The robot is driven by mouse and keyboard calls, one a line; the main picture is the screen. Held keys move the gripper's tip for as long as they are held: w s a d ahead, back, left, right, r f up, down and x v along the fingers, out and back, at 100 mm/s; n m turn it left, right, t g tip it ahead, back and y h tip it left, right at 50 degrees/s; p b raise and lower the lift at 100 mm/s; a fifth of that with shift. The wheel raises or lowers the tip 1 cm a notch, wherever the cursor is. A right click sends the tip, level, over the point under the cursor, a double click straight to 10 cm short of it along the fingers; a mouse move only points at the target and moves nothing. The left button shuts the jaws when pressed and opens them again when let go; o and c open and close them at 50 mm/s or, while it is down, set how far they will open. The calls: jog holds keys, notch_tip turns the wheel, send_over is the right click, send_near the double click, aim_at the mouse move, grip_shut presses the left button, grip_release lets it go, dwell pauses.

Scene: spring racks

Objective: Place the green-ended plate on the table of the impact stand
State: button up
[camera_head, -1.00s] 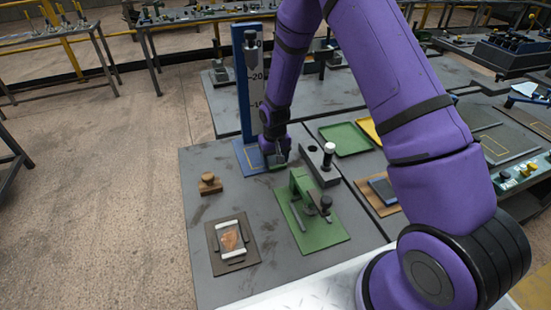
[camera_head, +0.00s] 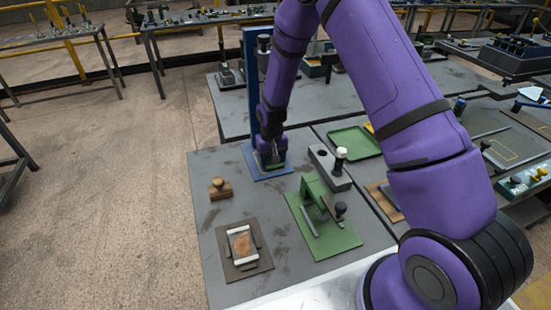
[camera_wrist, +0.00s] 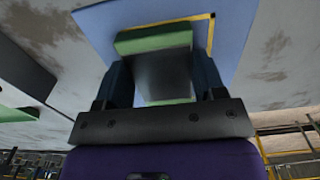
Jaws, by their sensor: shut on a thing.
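The impact stand is a tall blue column (camera_head: 250,95) with a flat blue table (camera_head: 284,172) at its foot. The table also shows in the wrist view (camera_wrist: 237,22), with part of a yellow outline on it. My gripper (camera_head: 271,156) is over this table, in front of the column. In the wrist view my gripper (camera_wrist: 162,78) is shut on the green-ended plate (camera_wrist: 165,72). The plate is a dark grey block with a green strip at each end, between the two fingers. I cannot tell whether its underside touches the table.
A grey block with a white-topped post (camera_head: 340,158) and a green fixture (camera_head: 318,200) stand right of the stand. A wooden stamp-like block (camera_head: 219,188) and a brown board with a framed piece (camera_head: 241,270) lie nearer, to the left. Bare bench lies between them.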

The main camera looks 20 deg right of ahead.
jog(key=shift+w+a, duration=0.25)
dwell(0.4)
jog(key=o, duration=1.5)
